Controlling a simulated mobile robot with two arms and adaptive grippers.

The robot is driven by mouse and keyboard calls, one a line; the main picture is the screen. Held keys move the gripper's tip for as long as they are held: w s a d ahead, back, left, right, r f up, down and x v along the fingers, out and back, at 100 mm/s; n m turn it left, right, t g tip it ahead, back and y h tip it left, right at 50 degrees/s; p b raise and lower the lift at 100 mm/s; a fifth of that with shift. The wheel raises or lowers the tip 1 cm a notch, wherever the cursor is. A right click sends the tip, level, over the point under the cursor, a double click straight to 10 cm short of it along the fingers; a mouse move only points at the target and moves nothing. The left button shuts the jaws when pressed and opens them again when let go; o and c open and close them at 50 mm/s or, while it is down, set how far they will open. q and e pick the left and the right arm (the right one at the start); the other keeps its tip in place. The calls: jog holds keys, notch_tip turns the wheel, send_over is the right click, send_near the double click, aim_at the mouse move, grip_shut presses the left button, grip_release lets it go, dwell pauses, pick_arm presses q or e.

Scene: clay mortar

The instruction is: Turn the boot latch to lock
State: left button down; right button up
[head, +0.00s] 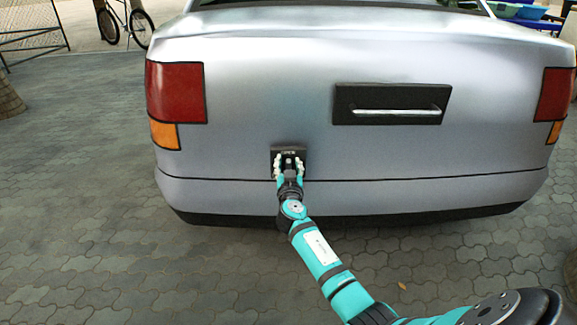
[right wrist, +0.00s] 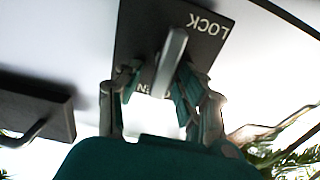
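The boot latch is a grey lever (right wrist: 171,62) on a dark square plate (head: 276,156) low on the silver car boot (head: 250,110). In the right wrist view the plate (right wrist: 135,35) carries the word LOCK, seen upside down, and a second word partly hidden behind the lever and fingers. The lever stands slightly tilted in that view. My right gripper (head: 288,168) is at the plate with its fingers apart, one on each side of the lever. A gap shows between the left finger and the lever; contact on the right side is unclear. My left gripper is not in view.
A dark recessed panel with a bright handle bar (head: 393,111) is to the right of the latch on the boot. Red and orange tail lights (head: 176,92) flank the boot. The paved ground (head: 90,200) beside and before the car is clear.

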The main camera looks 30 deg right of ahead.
grip_shut()
dwell(0.3)
